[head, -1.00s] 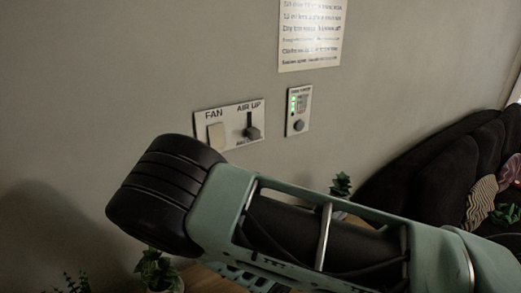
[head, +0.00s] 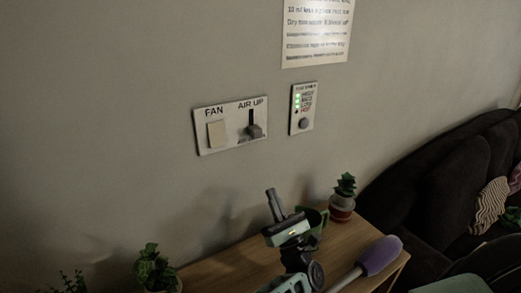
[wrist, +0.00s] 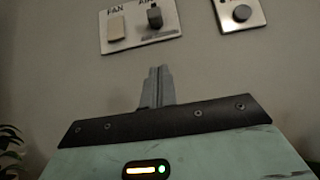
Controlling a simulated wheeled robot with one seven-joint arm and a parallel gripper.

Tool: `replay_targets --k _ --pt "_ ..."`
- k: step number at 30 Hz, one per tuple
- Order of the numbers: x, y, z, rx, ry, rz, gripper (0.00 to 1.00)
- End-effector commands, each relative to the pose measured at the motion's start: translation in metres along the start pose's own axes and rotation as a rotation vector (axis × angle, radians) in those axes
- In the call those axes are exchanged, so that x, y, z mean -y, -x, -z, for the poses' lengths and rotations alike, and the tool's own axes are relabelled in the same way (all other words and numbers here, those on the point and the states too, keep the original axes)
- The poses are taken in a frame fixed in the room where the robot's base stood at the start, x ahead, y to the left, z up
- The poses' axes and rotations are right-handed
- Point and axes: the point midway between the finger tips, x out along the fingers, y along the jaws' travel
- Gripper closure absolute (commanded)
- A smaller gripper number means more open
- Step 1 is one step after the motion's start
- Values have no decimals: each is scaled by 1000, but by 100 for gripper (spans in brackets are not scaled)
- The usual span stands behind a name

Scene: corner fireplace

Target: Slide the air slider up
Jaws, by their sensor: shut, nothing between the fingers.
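The air slider (head: 254,130) is a dark knob at the low end of a vertical black slot, under the words AIR UP on a white wall panel (head: 228,142). In the wrist view the air slider knob (wrist: 154,17) shows near the top edge, above my fingers. My gripper (head: 271,192) is below the panel, over the wooden table, with its fingers together and pointing up. In the wrist view my gripper (wrist: 159,70) is shut and empty, apart from the knob and below it.
A beige FAN switch (head: 216,134) is left of the slider. A panel with a knob and green lights (head: 302,108) is to the right. The wooden table (head: 225,270) holds potted plants (head: 341,203) and a purple-headed object (head: 380,256). A dark sofa (head: 440,190) stands right.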

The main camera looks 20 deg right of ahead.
Motion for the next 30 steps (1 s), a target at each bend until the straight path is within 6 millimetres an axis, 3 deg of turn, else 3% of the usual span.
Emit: replay_targets --k 7,11,25,30 --pt "0 -1 -1 1 1 3 100" --pt "1 -12 -2 3 0 5 100" --pt "2 -103 -4 4 1 6 100" --pt "1 -121 -21 3 0 5 100"
